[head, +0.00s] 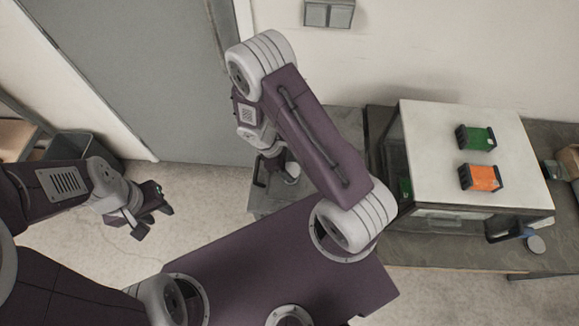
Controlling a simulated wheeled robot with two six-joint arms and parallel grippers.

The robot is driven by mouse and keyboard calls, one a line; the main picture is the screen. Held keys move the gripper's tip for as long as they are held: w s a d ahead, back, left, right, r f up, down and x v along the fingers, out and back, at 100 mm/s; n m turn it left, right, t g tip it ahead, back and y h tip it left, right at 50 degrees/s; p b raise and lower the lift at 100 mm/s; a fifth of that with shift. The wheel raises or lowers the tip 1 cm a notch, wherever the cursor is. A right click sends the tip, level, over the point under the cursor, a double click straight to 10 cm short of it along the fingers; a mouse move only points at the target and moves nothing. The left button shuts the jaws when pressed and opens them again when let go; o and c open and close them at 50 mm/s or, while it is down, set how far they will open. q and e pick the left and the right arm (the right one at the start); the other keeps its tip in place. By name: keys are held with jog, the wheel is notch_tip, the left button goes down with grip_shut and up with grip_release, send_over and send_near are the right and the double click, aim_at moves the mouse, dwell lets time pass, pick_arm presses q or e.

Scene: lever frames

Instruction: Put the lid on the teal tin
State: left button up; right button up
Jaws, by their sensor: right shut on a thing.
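My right gripper (277,163) hangs at the end of its bent arm, over a grey surface (262,200). It is shut on a small pale round thing (292,172), mostly hidden by the fingers. I cannot tell whether this is the lid. I cannot make out a teal tin for sure. My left gripper (153,221) is at the left above the bare floor, with its fingers apart and nothing between them.
At the right, a white-topped box (425,130) with dark glass sides stands on a grey counter (440,255). A green block (478,138) and an orange block (482,178) lie on it. A small blue-grey round thing (536,244) is at the counter's front. Open floor (90,255) lies left.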

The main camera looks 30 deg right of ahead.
jog(key=shift+f+b, duration=0.35)
jog(key=shift+f, duration=0.15)
dwell(0.8)
jog(key=o, duration=1.4)
notch_tip(320, 180, up, 7)
jog(key=p, duration=0.6)
jog(key=shift+r, duration=0.1)
